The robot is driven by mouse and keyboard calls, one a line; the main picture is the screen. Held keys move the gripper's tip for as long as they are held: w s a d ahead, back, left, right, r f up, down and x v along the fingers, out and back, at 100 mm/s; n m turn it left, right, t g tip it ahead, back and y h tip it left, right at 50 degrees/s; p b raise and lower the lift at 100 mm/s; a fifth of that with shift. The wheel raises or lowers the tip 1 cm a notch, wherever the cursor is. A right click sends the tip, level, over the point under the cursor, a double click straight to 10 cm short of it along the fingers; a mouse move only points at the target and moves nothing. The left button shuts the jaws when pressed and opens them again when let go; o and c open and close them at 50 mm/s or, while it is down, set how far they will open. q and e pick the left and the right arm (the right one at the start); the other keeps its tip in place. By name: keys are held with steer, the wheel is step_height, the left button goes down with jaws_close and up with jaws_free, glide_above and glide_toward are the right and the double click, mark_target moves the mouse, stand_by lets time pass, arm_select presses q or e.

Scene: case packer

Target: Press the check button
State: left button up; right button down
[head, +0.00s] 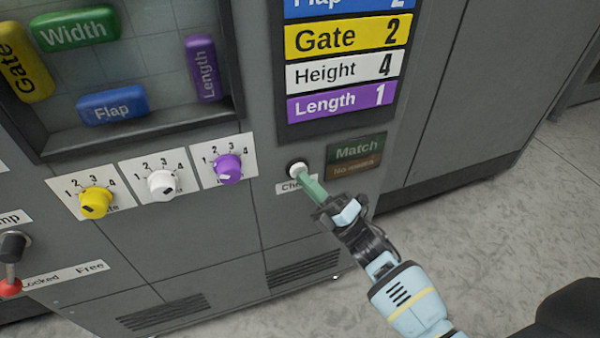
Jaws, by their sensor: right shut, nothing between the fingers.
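The check button (297,168) is a small round white button in a dark ring on the grey machine's front, above a partly covered "Check" label (288,187). My right gripper (305,181) comes in from the lower right. Its green fingers are shut and empty, with the tips at the button's lower edge. I cannot tell whether the tips touch the button. The fingers hide part of the label. My left gripper is not in view.
A Match indicator panel (357,151) is right of the button. Yellow (95,203), white (162,184) and purple (228,167) dials are to the left. A red-tipped lever (11,286) is at far left. A display (345,72) lists Gate 2, Height 4, Length 1. Open floor (480,235) lies right.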

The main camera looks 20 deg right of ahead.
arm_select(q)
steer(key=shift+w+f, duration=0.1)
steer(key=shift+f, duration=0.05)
arm_select(e)
steer(key=shift+w, duration=0.15)
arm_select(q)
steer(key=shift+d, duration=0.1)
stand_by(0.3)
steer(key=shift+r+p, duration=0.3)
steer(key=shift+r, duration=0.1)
arm_select(e)
steer(key=shift+s, duration=0.9)
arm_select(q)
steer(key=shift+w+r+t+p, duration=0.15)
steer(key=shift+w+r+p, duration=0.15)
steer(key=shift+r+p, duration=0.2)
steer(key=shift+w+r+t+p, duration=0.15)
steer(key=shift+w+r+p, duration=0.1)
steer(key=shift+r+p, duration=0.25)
arm_select(e)
steer(key=s, duration=0.5)
steer(key=shift+d, duration=0.1)
